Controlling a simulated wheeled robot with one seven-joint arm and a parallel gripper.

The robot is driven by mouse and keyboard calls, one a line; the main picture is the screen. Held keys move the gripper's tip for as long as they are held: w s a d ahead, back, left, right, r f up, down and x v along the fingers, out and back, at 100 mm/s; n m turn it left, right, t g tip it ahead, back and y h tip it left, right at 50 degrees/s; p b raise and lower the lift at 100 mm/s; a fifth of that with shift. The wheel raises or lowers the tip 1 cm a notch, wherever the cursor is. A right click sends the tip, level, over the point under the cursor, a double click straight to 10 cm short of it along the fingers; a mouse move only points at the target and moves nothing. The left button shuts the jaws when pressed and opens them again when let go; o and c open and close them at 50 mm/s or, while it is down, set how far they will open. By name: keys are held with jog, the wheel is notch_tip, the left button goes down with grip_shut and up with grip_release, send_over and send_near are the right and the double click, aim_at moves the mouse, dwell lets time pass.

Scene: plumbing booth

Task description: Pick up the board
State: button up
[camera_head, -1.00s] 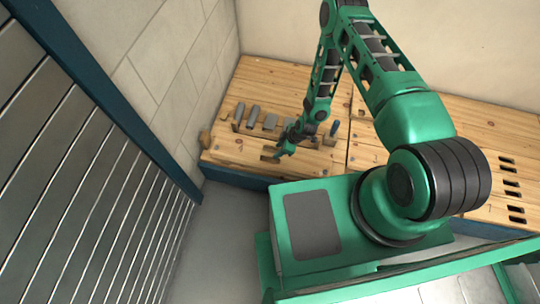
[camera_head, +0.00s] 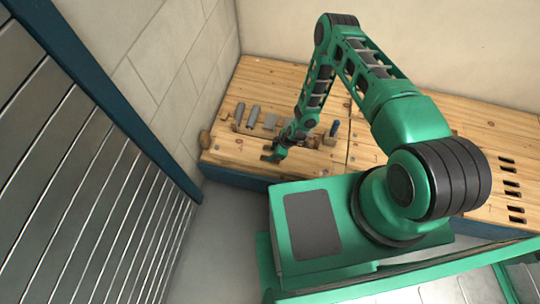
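My gripper (camera_head: 273,155) is low over the front edge of the wooden workbench (camera_head: 235,155), at its left end. It is small in the view, and I cannot tell whether its fingers are open or shut, or touch anything. I cannot single out the board with certainty. The bench top is itself made of wooden planks, and small wooden pieces (camera_head: 315,143) lie just right of my gripper. Part of the bench behind my wrist is hidden by my arm.
A row of grey-handled tools (camera_head: 253,116) stands behind my gripper. A brown wooden piece (camera_head: 205,139) is at the bench's left corner. Dark slots (camera_head: 512,183) are cut in the bench at right. A slatted metal shutter (camera_head: 80,190) and a tiled wall (camera_head: 165,65) bound the left.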

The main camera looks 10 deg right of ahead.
jog(key=shift+f, duration=0.25)
dwell(0.3)
jog(key=shift+c, duration=0.6)
grip_shut()
